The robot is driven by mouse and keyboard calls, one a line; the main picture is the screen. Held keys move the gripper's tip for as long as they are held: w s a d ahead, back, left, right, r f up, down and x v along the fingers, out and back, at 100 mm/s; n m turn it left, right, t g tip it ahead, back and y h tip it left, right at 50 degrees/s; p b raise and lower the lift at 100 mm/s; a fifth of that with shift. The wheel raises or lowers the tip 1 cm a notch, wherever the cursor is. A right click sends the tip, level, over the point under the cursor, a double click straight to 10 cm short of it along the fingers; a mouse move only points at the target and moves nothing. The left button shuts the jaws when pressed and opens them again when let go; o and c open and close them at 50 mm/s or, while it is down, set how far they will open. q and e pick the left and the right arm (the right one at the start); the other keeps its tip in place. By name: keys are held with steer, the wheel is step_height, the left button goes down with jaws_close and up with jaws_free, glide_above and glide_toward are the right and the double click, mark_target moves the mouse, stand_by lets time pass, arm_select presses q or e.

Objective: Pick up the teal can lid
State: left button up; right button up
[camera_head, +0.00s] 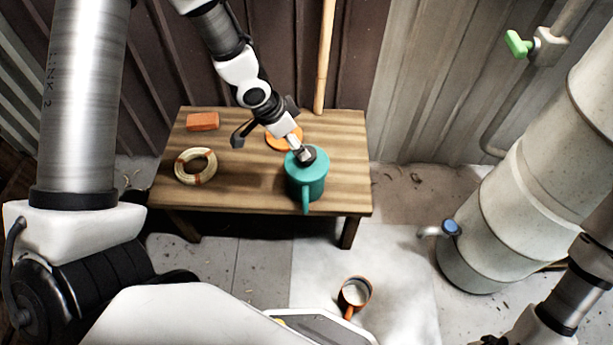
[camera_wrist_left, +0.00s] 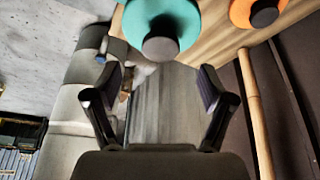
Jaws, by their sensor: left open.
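The teal can (camera_head: 306,186) stands upright at the front right of the wooden table, its handle toward me. The teal can lid (camera_head: 299,169) covers its top and has a dark round knob. In the left wrist view the lid (camera_wrist_left: 186,16) and its knob show at the top, beyond the fingertips. My left gripper (camera_head: 270,130) reaches down from above, over the table and just behind and left of the lid. Its fingers stand apart with nothing held between them in the left wrist view (camera_wrist_left: 158,85). My right gripper is outside the views; only part of that arm shows at bottom right.
On the wooden table (camera_head: 240,196) lie an orange block (camera_head: 202,121), a pale ring coil (camera_head: 182,168) and an orange disc (camera_head: 274,143), partly hidden by my left gripper. An orange mug (camera_head: 346,301) stands on the floor. A large pale barrel (camera_head: 520,190) stands right of the table.

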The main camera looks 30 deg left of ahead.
arm_select(q)
steer(key=shift+w+f, duration=0.3)
steer(key=shift+f, duration=0.15)
steer(key=b+x, duration=0.3)
steer(key=x, duration=0.3)
steer(key=shift+d+f, duration=0.1)
steer(key=shift+w+d+f, duration=0.1)
steer(key=shift+f, duration=0.1)
steer(key=shift+r, duration=0.15)
steer(key=shift+c, duration=0.3)
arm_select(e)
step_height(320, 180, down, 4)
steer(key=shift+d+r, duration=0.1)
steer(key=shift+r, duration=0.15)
